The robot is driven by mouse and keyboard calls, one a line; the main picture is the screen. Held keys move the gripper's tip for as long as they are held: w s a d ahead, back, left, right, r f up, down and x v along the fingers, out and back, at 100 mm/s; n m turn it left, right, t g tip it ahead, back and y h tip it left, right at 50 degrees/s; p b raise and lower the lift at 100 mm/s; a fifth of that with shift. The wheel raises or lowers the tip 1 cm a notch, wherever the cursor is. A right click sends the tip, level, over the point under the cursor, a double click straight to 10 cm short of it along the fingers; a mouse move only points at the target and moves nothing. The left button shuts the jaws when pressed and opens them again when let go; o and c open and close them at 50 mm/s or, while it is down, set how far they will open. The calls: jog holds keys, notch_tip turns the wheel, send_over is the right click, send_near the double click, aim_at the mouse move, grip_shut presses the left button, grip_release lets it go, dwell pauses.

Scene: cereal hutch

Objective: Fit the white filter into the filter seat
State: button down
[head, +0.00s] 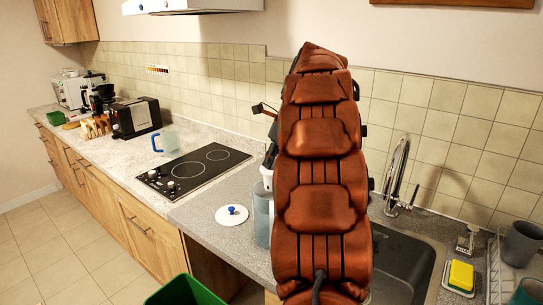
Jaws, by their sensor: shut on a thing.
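My copper-coloured arm fills the middle of the head view and hides most of my gripper. Only a dark edge of the gripper (270,150) shows left of the arm. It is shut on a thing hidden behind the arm. A grey-blue jug (262,215) stands on the counter, half covered by the arm. A white part (267,179) shows at its top, just below the dark edge. I cannot tell if this is the filter or the jug's insert. The filter seat is hidden. A white lid with a blue knob (231,217) lies left of the jug.
A black hob (192,172) is left, with a clear jug with a blue handle (166,142) behind it. A toaster (136,118) stands farther left. The sink (405,265), faucet (399,175) and yellow sponge (461,275) are right. A green bin (185,292) is in front.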

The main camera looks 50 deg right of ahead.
aim_at(270, 191)
notch_tip(270, 191, down, 11)
jog(key=b, duration=0.1)
dwell(2.2)
jog(key=shift+f, duration=0.1)
jog(key=shift+w+p, duration=0.15)
jog(key=shift+p, duration=0.4)
dwell(1.1)
jog(key=shift+f+p, duration=0.3)
jog(key=shift+f, duration=0.1)
dwell(1.3)
jog(key=c, duration=1.1)
grip_release()
jog(key=shift+r, duration=0.1)
jog(key=v, duration=1.2)
